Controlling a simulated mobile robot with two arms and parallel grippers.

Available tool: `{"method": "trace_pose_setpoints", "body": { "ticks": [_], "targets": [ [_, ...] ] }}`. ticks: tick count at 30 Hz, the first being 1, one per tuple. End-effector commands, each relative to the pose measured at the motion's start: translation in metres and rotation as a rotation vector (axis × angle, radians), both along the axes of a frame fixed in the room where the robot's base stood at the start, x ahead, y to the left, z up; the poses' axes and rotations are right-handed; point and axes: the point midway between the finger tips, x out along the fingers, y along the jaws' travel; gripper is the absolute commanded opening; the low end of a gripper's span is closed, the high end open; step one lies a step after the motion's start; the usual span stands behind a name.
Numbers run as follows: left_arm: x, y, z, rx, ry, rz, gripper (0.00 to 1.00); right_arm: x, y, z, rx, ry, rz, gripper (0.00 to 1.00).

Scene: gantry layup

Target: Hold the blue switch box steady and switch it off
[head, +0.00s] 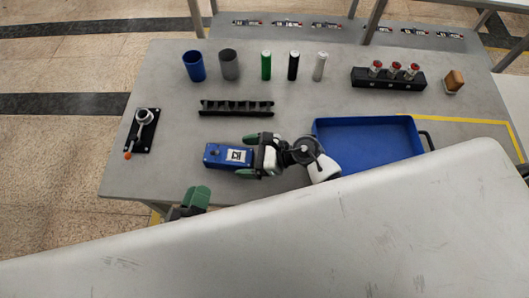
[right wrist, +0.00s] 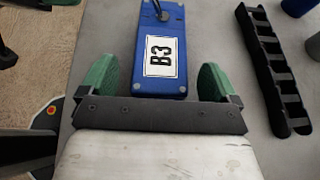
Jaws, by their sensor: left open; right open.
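The blue switch box (head: 215,160) lies on the grey table, with a white label on top; the right wrist view shows the box (right wrist: 160,80) with the label "B3". A small dark switch part (right wrist: 161,10) shows at its far end, cut by the picture's top edge; its position cannot be read. My right gripper (head: 254,156) is open at the box's right end. In the right wrist view its green fingers (right wrist: 157,80) stand on either side of the near end, with gaps. My left gripper (head: 190,203) is open at the table's front edge, below and left of the box, apart from it.
A black slotted rack (head: 236,107) lies behind the box; a blue tray (head: 370,175) is to the right. Cups and cylinders (head: 266,65) stand at the back. A lever device (head: 143,130) is at the left. The table (head: 180,125) is clear left of the box.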

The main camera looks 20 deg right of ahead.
Motion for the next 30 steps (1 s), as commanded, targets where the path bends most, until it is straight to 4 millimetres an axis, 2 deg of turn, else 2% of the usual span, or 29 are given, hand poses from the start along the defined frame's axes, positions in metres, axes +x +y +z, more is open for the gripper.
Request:
{"method": "trace_pose_setpoints", "body": {
  "ticks": [6, 16, 27, 28, 30],
  "targets": [
    [0.0, 0.0, 0.0, 0.0, 0.0, 0.0, 0.43, 0.008, 0.017, -0.008, 0.0, 0.0, -0.001, 0.92],
    [0.0, 0.0, 0.0, 0.0, 0.0, 0.0, 0.43, 0.009, 0.02, -0.01, -0.001, 0.0, -0.001, 0.92],
    [0.0, 0.0, 0.0, 0.0, 0.0, 0.0, 0.43, 0.009, 0.02, -0.01, -0.001, 0.0, -0.001, 0.36],
    [0.0, 0.0, 0.0, 0.0, 0.0, 0.0, 0.43, 0.009, 0.02, -0.01, -0.001, 0.0, -0.001, 0.33],
    [0.0, 0.0, 0.001, 0.003, -0.005, -0.001, 0.32, 0.009, 0.02, -0.01, -0.001, 0.0, -0.001, 0.33]
  ]
}}
